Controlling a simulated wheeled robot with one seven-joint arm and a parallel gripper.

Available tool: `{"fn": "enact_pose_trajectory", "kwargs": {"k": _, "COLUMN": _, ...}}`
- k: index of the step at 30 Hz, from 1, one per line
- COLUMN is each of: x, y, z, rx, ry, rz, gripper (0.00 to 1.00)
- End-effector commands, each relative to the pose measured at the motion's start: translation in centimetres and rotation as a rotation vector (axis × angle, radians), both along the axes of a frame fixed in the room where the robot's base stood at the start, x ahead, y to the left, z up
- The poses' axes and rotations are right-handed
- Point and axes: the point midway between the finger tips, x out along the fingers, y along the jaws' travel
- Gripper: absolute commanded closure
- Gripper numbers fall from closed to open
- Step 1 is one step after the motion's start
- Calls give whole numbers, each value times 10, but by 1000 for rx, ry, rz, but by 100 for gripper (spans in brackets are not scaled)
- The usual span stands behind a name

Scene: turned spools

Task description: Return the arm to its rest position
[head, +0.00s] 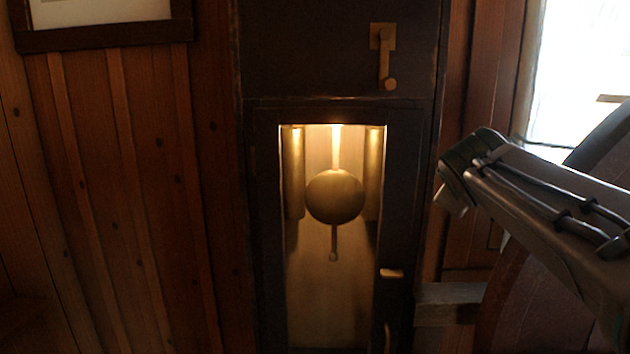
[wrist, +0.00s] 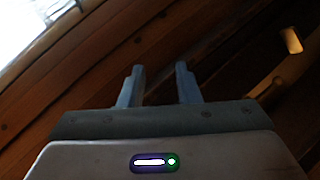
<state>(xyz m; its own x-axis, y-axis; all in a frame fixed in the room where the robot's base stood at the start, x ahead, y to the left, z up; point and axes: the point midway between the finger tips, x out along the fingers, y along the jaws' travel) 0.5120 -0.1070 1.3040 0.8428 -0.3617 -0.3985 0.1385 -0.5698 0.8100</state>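My gripper (wrist: 160,70) shows in the wrist view with its two blue-grey fingers apart and nothing between them. Dark wood lies beyond the fingers, and they look clear of it. In the head view my arm (head: 545,200) reaches in from the right edge, its end beside the right side of a tall dark clock case. The gripper fingers cannot be made out in that view.
The clock case (head: 267,230) has a lit glass front with a round brass pendulum (head: 335,196), a crank-like handle (head: 384,60) above and a small latch (head: 391,273). A bright window (head: 585,70) is at the right. Wood panelling (head: 120,200) covers the left.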

Motion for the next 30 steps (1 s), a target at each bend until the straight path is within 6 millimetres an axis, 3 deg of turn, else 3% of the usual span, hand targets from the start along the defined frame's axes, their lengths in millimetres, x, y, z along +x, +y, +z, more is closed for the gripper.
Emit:
{"fn": "enact_pose_trajectory", "kwargs": {"k": 1, "x": -16, "y": 8, "z": -34, "rx": 100, "ry": 59, "rz": -29, "gripper": 70}}
{"fn": "enact_pose_trajectory", "kwargs": {"k": 6, "x": -79, "y": 41, "z": -144, "rx": 432, "ry": 271, "rz": -170, "gripper": 70}}
{"fn": "enact_pose_trajectory", "kwargs": {"k": 9, "x": -123, "y": 63, "z": -197, "rx": 593, "ry": 395, "rz": -269, "gripper": 70}}
{"fn": "enact_pose_trajectory", "kwargs": {"k": 13, "x": -174, "y": 87, "z": -248, "rx": 746, "ry": 527, "rz": -390, "gripper": 70}}
{"fn": "enact_pose_trajectory", "kwargs": {"k": 15, "x": -193, "y": 96, "z": -265, "rx": 800, "ry": 576, "rz": -440, "gripper": 70}}
{"fn": "enact_pose_trajectory", "kwargs": {"k": 19, "x": -214, "y": 106, "z": -281, "rx": 854, "ry": 627, "rz": -494, "gripper": 70}}
{"fn": "enact_pose_trajectory", "kwargs": {"k": 30, "x": -217, "y": 107, "z": -285, "rx": 864, "ry": 637, "rz": -505, "gripper": 70}}
